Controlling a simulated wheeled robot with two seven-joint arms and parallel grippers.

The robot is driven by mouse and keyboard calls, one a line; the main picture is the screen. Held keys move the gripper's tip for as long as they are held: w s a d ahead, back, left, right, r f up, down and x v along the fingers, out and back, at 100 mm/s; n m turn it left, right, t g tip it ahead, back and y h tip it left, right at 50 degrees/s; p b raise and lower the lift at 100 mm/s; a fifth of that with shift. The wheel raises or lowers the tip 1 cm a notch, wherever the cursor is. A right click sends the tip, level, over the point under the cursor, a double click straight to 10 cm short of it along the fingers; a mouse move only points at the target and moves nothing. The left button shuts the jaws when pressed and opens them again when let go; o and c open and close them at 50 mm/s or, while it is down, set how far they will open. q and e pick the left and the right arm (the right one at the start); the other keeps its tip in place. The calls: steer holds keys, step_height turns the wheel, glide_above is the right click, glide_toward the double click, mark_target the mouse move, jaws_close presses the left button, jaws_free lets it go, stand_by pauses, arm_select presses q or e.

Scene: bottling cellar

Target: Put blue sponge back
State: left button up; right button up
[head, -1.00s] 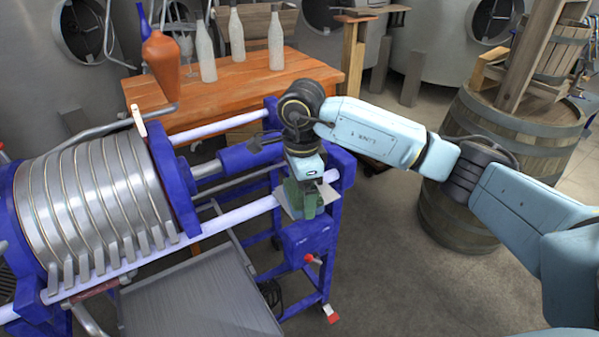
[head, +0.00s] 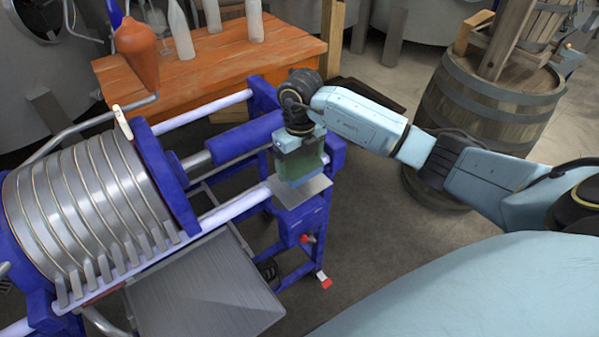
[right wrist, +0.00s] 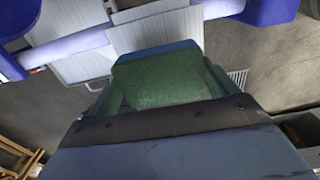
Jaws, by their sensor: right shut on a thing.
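The sponge (right wrist: 158,78) is in the right wrist view, with a rough green face and a blue layer along its far edge. My right gripper (right wrist: 160,92) is shut on it, with a green finger at each side. In the head view my right gripper (head: 300,160) points down over a small grey plate (head: 318,187) at the right end of the blue press. The sponge's blue edge (head: 298,181) shows low between the fingers, close above the plate. I cannot tell if it touches the plate. My left gripper is not in view.
The blue press frame (head: 262,95) and its ribbed steel drum (head: 90,210) fill the left. A grey tray (head: 205,290) lies below the rails. Behind is a wooden table (head: 220,60) with white bottles and an orange vessel (head: 136,48). A barrel (head: 490,100) stands at right.

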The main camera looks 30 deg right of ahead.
mark_target(300, 174)
steer(key=shift+f, duration=2.15)
steer(key=shift+f, duration=0.2)
steer(key=o, duration=0.7)
steer(key=shift+r, duration=0.2)
step_height(300, 174, up, 12)
steer(key=shift+r+b, duration=0.1)
steer(key=shift+b, duration=0.25)
